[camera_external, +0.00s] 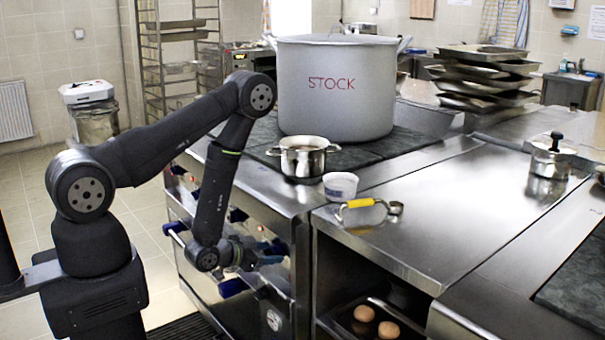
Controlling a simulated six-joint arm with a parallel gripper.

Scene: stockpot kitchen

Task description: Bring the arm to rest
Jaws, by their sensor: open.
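My arm is folded down beside the front of the steel stove, with its wrist low. My gripper (258,268) is in front of the stove's front panel, below the level of the worktop. Its jaws are open and small in the picture, and I see nothing held between them. Whether any part of it touches the stove front, I cannot tell.
A lidded pot (551,160) stands right. Brown eggs (388,330) sit below.

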